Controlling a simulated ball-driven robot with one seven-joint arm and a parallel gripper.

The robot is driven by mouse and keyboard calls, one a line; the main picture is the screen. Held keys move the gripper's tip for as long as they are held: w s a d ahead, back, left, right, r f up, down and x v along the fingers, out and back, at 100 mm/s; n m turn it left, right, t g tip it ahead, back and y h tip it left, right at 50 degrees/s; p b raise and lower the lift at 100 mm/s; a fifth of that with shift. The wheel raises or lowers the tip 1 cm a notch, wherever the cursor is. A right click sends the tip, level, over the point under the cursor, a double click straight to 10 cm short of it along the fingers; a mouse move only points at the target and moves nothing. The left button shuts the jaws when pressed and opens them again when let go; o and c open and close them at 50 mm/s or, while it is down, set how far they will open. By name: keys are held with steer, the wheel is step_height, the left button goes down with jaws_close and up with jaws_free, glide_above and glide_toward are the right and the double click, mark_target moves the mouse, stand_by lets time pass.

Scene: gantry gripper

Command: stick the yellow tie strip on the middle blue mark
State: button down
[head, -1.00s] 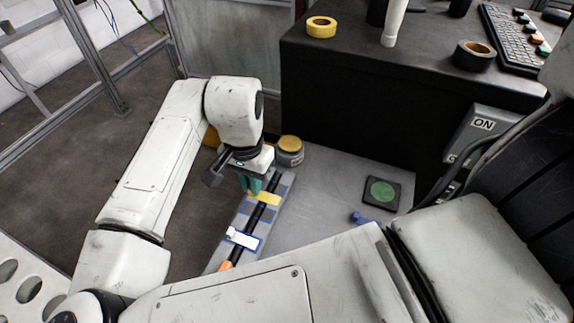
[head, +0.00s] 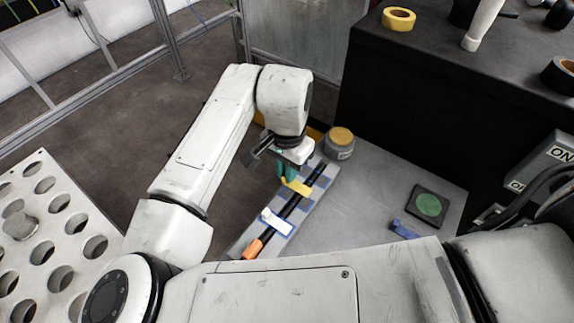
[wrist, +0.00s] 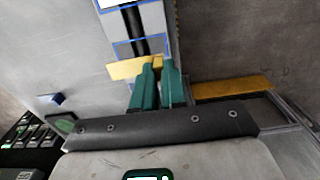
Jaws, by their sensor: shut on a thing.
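The yellow tie strip (head: 297,187) is in my gripper (head: 287,172), held by its end between the green fingers. In the wrist view the strip (wrist: 126,69) sticks out to the left from the fingertips (wrist: 158,68), across the line of the black cable (wrist: 136,28). A blue-outlined mark (wrist: 124,50) shows just beyond the strip, apart from its far edge. Whether the strip touches the cable or hovers over it, I cannot tell. The cable runs along a pale board (head: 250,231) with blue marks. A white strip (head: 277,221) lies across the cable at a nearer mark.
An orange piece (head: 253,248) is at the cable's near end. A grey pot with a yellow top (head: 340,143) stands beside the board's far end. A green disc on a dark pad (head: 428,205) and a blue piece (head: 403,230) lie to the right.

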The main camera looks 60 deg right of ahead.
mark_target(287, 191)
steer(key=shift+f+b, duration=1.25)
steer(key=shift+f, duration=1.25)
steer(key=shift+f, duration=0.2)
steer(key=c, duration=0.6)
jaws_free()
steer(key=shift+r+p, duration=3.2)
steer(key=shift+r, duration=0.35)
steer(key=shift+c, duration=0.4)
